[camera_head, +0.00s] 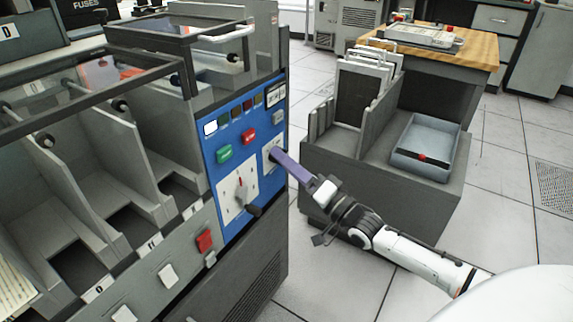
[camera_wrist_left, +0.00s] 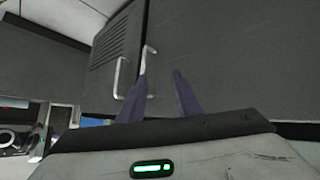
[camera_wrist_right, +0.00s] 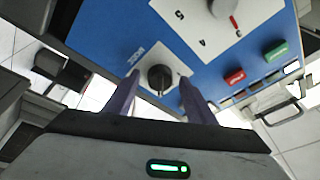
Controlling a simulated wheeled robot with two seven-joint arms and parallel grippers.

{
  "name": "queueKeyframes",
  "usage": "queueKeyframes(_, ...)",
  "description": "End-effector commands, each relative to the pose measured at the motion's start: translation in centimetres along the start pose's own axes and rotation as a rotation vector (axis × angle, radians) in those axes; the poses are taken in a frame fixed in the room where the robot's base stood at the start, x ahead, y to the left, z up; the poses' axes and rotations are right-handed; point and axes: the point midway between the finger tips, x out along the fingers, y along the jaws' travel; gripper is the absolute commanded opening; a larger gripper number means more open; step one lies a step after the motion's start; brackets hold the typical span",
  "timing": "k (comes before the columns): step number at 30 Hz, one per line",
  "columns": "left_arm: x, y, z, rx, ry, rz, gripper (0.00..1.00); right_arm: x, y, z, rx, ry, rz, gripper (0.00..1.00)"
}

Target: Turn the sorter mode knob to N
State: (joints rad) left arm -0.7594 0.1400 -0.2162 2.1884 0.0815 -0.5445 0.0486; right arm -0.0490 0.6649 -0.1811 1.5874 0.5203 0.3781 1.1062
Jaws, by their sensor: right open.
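The mode knob (camera_wrist_right: 158,79) is a round black knob on a small white plate, with a label reading MODE beside it in the right wrist view. In the head view its plate (camera_head: 266,158) shows on the blue sorter panel (camera_head: 210,158), but the knob is mostly hidden by my right fingers. My right gripper (camera_head: 277,154) is open at the plate. In the right wrist view its purple fingertips (camera_wrist_right: 160,80) lie either side of the knob; contact cannot be told. My left gripper (camera_wrist_left: 160,78) is open and empty, facing grey cabinet surfaces. The N mark is not legible.
A larger dial (camera_head: 228,205) sits below left of the mode knob. Green (camera_head: 224,153) and red (camera_head: 249,136) buttons are above it. A grey cart (camera_head: 395,195) with a blue-grey tray (camera_head: 402,165) stands right of the sorter. Tiled floor lies between.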

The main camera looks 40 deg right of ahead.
Motion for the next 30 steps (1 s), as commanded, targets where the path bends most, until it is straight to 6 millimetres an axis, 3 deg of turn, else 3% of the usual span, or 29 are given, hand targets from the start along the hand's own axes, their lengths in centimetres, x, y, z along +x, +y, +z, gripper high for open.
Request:
queueKeyframes(7,-0.07,0.11,-0.27,0.0,0.005,0.002,0.31,0.03,0.02,0.03,0.0,-0.001,0.001,0.48)
queueKeyframes(14,0.06,0.09,-0.26,0.001,0.004,0.002,0.31,0.02,0.01,0.03,0.0,0.0,0.0,0.1)
queueKeyframes(23,0.37,0.03,-0.12,0.003,0.001,0.002,0.31,0.0,0.09,0.03,-0.033,-0.002,-0.01,0.09)
queueKeyframes(30,0.78,0.09,0.61,0.003,-0.022,0.007,0.31,0.02,0.27,-0.03,-0.157,-0.013,-0.046,0.09)
